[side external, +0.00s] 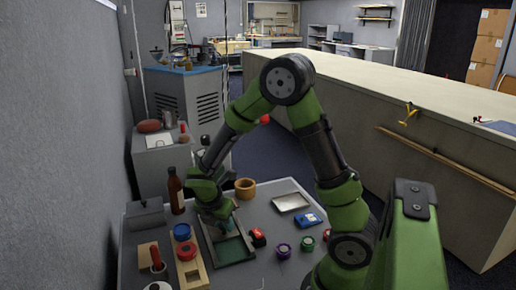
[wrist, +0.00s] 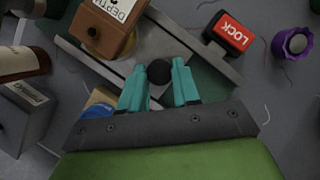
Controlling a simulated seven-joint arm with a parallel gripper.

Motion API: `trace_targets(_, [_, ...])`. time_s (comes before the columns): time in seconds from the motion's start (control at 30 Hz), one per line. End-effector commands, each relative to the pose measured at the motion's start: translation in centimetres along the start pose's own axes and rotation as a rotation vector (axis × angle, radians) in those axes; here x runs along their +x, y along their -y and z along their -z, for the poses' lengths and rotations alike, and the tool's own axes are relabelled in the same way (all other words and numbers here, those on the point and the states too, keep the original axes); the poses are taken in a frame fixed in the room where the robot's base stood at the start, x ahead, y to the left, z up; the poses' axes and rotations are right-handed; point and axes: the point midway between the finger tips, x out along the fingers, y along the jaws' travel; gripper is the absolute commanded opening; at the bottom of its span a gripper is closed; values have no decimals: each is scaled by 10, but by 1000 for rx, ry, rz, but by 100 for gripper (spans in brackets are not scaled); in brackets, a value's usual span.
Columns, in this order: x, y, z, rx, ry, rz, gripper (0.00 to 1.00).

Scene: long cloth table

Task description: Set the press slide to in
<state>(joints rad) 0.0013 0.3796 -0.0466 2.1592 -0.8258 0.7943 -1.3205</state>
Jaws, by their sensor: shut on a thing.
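The press slide (side external: 233,250) is a green plate in a grey frame on the grey table, in front of my gripper in the side view. In the wrist view its metal rails run diagonally, with a round black knob (wrist: 159,74) between them. My gripper (wrist: 160,85) has its two teal fingers on either side of this knob, shut on it. A brown block marked DEPTH (wrist: 112,22) and a red block marked LOCK (wrist: 231,35) sit at the frame. In the side view my gripper (side external: 224,220) hides the knob and the back part of the frame.
A brown bottle (side external: 176,191) and a wooden bowl (side external: 245,188) stand behind. A wooden holder with blue and red round parts (side external: 187,253) is to the left. Purple (side external: 283,250) and green (side external: 307,244) knobs and a metal tray (side external: 291,202) are to the right.

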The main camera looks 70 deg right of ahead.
Motion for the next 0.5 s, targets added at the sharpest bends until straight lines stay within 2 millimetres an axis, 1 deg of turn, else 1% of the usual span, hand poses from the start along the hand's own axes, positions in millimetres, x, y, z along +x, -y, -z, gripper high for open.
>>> trace_targets(0.17, [0,-1,-1,1,0,-1,0])
trace_targets(0.4, [8,-23,-21,3,1,-3,0])
trace_targets(0.5, [9,-26,-23,1,0,-3,0])
